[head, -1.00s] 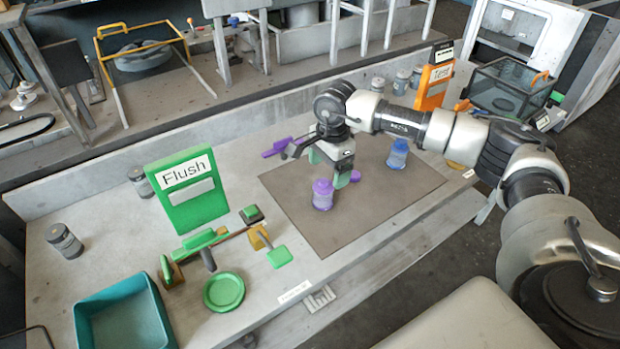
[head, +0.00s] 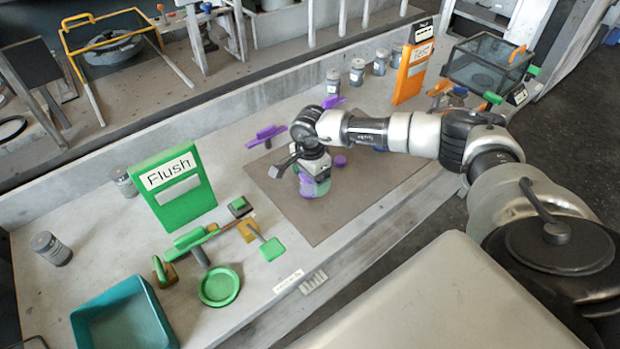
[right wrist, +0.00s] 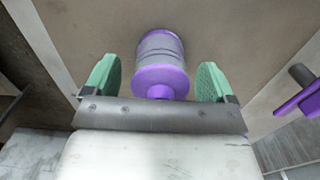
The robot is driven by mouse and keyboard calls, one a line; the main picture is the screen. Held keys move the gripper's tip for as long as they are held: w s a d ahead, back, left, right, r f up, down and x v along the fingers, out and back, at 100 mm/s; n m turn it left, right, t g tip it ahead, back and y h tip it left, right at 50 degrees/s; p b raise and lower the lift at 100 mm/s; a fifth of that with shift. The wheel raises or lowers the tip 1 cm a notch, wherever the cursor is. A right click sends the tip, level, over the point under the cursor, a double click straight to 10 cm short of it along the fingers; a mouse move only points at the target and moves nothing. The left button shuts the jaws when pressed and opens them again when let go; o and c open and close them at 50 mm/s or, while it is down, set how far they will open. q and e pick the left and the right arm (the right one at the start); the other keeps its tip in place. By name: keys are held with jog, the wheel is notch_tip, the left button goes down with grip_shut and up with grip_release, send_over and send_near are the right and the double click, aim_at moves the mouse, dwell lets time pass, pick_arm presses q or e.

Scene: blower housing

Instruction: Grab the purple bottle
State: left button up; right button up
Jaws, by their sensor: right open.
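The purple bottle (head: 306,188) stands on the brown mat, partly hidden by my right gripper (head: 314,182), which is down at it. In the right wrist view the bottle (right wrist: 158,62) has a greyish-lavender body and purple ends. It lies between the two green fingers of my right gripper (right wrist: 157,80). A gap shows on each side of the bottle, so the gripper is open around it and not clamped. My left gripper is not in view.
A purple handled tool (head: 265,137) lies at the mat's back edge. A small purple round piece (head: 340,160) is right of the gripper. The green Flush board (head: 178,190), green tools and a teal bin (head: 122,318) are left. The mat's front part (head: 315,228) is clear.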

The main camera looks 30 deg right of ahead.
jog(key=shift+f, duration=0.5)
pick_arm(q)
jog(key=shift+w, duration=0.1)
pick_arm(e)
jog(key=shift+c, duration=0.3)
jog(key=c, duration=0.5)
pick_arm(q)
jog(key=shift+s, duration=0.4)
pick_arm(e)
jog(key=c, duration=0.5)
jog(key=shift+r, duration=0.2)
jog(key=shift+c, duration=0.2)
